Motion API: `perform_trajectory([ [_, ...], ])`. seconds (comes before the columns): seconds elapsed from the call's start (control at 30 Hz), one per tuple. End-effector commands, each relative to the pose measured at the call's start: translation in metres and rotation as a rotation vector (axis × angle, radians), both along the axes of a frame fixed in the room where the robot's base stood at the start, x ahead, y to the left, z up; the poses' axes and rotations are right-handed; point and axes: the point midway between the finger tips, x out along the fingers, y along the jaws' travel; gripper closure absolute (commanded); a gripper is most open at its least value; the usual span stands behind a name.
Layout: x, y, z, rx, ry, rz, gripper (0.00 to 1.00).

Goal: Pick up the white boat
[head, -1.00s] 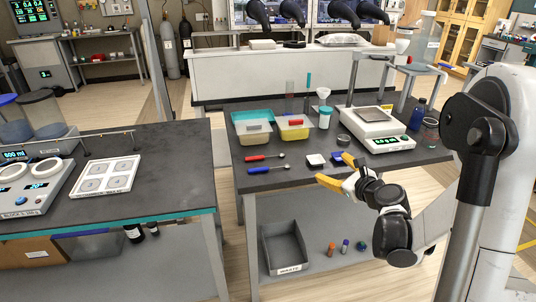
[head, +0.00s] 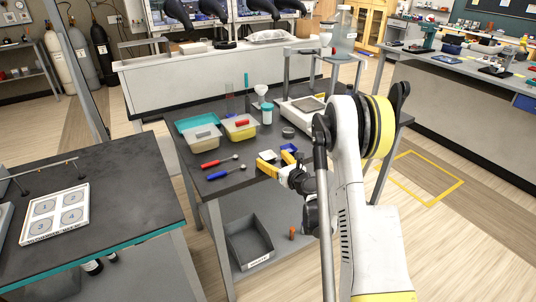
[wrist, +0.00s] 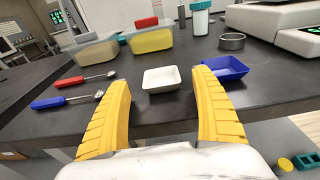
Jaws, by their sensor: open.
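The white boat (wrist: 162,79) is a small, shallow, square dish upright on the dark bench top. In the wrist view it sits just beyond and between the tips of my yellow fingers. My gripper (wrist: 160,88) is open and empty, its fingers spread to either side of the boat's near edge. In the head view my gripper (head: 275,161) is at the bench's front edge, and the white boat (head: 267,155) is partly hidden by the fingers. A blue boat (wrist: 229,68) lies close to the right fingertip.
Red and blue spatulas (wrist: 70,90) lie to the left. A grey waste bin (head: 250,240) stands on the lower shelf.

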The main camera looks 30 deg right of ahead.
Motion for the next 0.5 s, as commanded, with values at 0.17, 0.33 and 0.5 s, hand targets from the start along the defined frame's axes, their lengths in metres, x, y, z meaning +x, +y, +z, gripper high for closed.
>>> perform_trajectory([
  [0.17,0.026,-0.001,-0.006,-0.001,0.001,0.001,0.25],
  [0.33,0.032,-0.001,-0.005,0.0,0.0,0.0,0.25],
  [0.5,0.032,-0.001,-0.004,0.0,0.0,0.0,0.35],
])
